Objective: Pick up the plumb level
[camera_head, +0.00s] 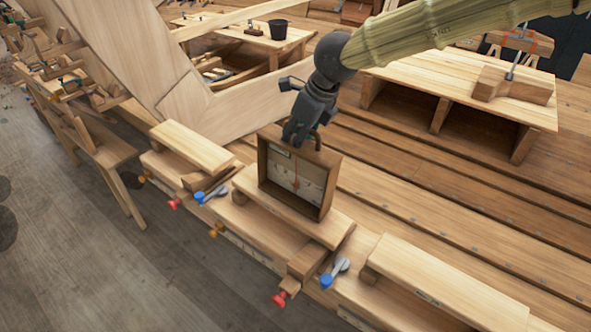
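The plumb level (296,179) is a square dark-wood box with a pale inner face and a small red mark at its middle. It stands upright on a light wooden block (262,199) on the bench. My gripper (302,140) is dark and points down at the top edge of the box, by a small curved handle there. The gripper overlaps the handle in the picture. I cannot tell whether the fingers are closed on it, as the fingertips are small and dark.
More light wooden blocks lie on the bench left (191,146) and right (440,284). Clamps with red, yellow and blue ends stick out along its front edge, one blue (328,281). A black bucket (278,29) stands on a table behind. A low wooden bench (450,85) stands behind right.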

